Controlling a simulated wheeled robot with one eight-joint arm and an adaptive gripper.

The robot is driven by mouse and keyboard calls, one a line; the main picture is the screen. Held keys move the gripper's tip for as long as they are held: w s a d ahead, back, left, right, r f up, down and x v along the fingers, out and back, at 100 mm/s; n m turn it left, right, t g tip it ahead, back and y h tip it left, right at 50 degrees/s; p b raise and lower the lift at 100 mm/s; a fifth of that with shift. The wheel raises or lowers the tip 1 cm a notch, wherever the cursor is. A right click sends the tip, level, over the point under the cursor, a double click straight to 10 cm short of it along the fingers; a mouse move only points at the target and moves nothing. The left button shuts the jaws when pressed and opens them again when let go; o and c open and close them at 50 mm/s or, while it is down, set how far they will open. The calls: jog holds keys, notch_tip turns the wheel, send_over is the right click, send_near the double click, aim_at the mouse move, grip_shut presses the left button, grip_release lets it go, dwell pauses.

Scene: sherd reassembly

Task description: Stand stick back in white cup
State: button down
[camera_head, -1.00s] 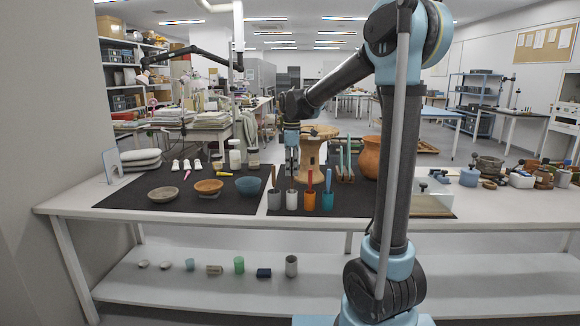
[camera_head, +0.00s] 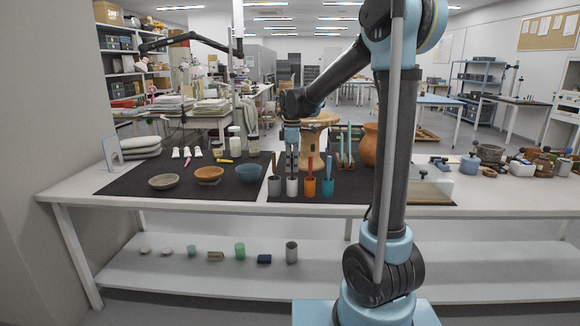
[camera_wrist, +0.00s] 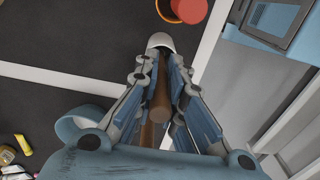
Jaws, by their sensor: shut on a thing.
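My gripper (camera_head: 292,168) is shut on a brown stick, which shows between the fingers in the wrist view (camera_wrist: 161,100). The white cup (camera_head: 292,187) stands on the dark mat directly below the fingers. Its pale rim shows just past the fingertips in the wrist view (camera_wrist: 160,40). The fingers hide much of the stick, and I cannot tell whether its lower end is inside the cup. The white cup stands in a row between a grey cup (camera_head: 274,187) and an orange cup (camera_head: 309,188).
The grey cup holds a brown stick, the orange cup a red one, and the teal cup (camera_head: 327,188) a blue one. Three bowls, including the blue bowl (camera_head: 249,173), lie left. A wooden spool (camera_head: 316,135) and a terracotta jar (camera_head: 370,148) stand behind.

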jog(key=c, duration=1.6)
grip_release()
notch_tip(320, 180, up, 12)
jog(key=s+d+f+m+t, duration=0.1)
jog(key=s+d+f+m, duration=0.3)
jog(key=s+d, duration=0.35)
jog(key=s+d+f+m, duration=0.3)
jog(key=s+d+m, duration=0.2)
jog(key=s+d, duration=0.3)
jog(key=s+d+f+m, duration=0.2)
jog(key=s+f+m, duration=0.2)
jog(key=s+f, duration=0.4)
jog(key=s+d+f+m+t, duration=0.1)
jog(key=s+d+f+m, duration=0.2)
jog(key=s+f, duration=0.5)
jog(key=shift+s+m, duration=0.15)
jog(key=shift+m, duration=0.55)
